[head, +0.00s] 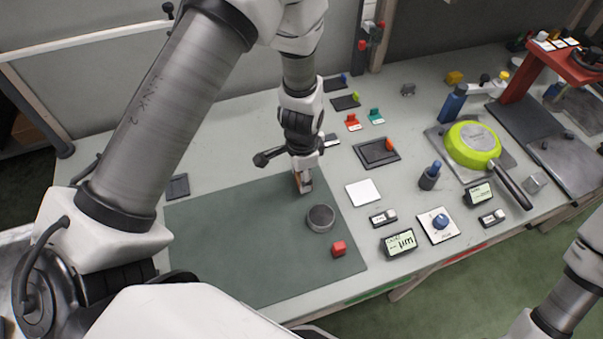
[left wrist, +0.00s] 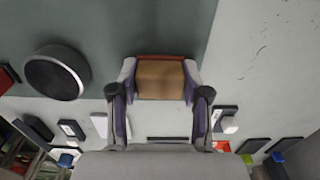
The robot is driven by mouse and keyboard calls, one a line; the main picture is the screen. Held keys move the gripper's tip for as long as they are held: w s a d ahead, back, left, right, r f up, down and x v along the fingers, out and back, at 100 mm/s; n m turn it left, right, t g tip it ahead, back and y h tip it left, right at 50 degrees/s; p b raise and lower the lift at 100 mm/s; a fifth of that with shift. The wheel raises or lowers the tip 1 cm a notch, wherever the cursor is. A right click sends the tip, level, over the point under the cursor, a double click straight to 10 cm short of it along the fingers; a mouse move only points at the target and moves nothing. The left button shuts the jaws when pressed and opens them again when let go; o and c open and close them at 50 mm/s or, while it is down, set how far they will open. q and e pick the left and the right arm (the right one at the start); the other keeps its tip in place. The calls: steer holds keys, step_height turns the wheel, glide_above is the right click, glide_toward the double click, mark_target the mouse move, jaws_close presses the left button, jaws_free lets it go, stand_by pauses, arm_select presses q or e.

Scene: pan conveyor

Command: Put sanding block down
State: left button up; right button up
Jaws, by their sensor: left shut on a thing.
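The sanding block (left wrist: 160,80) is tan with a reddish edge and sits between the two fingers of my left gripper (left wrist: 160,92) in the left wrist view. In the head view my left gripper (head: 303,180) points down over the right part of the dark green mat (head: 235,240), with the block mostly hidden at its fingertips. I cannot tell whether the block touches the mat. My left gripper is shut on it. Only part of my right arm shows at the lower right; its gripper is out of view.
A dark round puck (head: 320,217) and a red cube (head: 339,248) are on the mat near the gripper. A white square pad (head: 363,192) and a black tray (head: 376,152) lie right of it. A green pan (head: 473,143) is farther right. The mat's left part is clear.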

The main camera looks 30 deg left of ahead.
arm_select(q)
steer(key=shift+f, duration=0.1)
steer(key=o, duration=1.1)
steer(key=shift+s, duration=0.1)
steer(key=shift+r, duration=0.6)
step_height(320, 180, up, 11)
steer(key=b, duration=0.1)
